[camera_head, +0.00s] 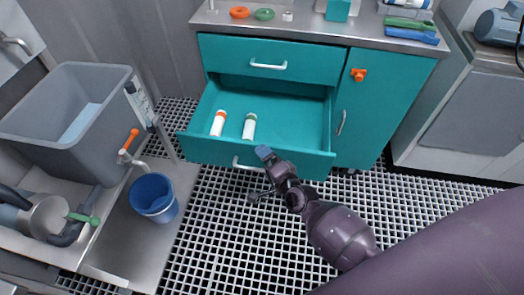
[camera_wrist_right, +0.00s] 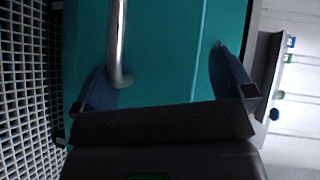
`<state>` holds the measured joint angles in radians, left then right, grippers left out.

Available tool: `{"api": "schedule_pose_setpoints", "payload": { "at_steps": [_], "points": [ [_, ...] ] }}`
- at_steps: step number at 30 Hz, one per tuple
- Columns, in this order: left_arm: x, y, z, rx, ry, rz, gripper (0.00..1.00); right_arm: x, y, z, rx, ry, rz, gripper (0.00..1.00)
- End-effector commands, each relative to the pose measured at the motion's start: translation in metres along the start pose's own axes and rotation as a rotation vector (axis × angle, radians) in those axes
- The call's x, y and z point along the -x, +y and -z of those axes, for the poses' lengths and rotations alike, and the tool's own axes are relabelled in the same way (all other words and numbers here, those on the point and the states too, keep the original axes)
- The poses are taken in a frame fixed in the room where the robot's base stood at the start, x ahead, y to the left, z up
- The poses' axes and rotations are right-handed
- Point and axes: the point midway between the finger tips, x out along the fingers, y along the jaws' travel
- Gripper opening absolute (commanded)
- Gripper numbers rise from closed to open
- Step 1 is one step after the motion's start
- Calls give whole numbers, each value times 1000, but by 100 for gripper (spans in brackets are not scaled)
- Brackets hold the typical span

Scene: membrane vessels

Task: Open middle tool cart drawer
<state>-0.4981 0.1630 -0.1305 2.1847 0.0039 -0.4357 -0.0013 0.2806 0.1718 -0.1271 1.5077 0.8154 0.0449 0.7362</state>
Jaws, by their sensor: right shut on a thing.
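The teal tool cart's middle drawer (camera_head: 172,146) is pulled well out, below the closed top drawer (camera_head: 300,57). A white bottle with an orange cap (camera_head: 218,123) and one with a green cap (camera_head: 249,127) lie in it. My right gripper (camera_head: 260,174) is at the drawer front beside its metal handle (camera_head: 240,164). In the right wrist view the two blue fingers (camera_wrist_right: 165,85) stand apart across the teal front, with the handle (camera_wrist_right: 118,45) against the inner side of the left finger. The grip itself is partly hidden. My left gripper is not in view.
A blue bucket (camera_head: 154,197) and a grey sink (camera_head: 65,120) stand at the left. An orange latch (camera_head: 358,74) is on the cart's closed door (camera_head: 385,100). Rings and tools lie on the cart top (camera_head: 330,22).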

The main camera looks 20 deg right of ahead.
Motion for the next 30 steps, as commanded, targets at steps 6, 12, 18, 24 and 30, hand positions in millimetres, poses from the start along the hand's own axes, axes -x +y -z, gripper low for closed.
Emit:
{"api": "schedule_pose_setpoints", "payload": {
  "at_steps": [6, 12, 18, 24, 30],
  "points": [
    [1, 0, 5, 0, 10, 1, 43, 9, -11, 0, -3, 4, 29, 79],
    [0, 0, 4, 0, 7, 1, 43, 20, -4, -2, -5, 2, 25, 60],
    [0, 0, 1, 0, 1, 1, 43, 32, 4, -3, -7, -1, 15, 40],
    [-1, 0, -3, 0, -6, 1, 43, 44, 11, -4, -7, -2, 10, 40],
    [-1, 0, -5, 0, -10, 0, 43, 55, 16, -4, -6, -3, 7, 40]
  ]
}}
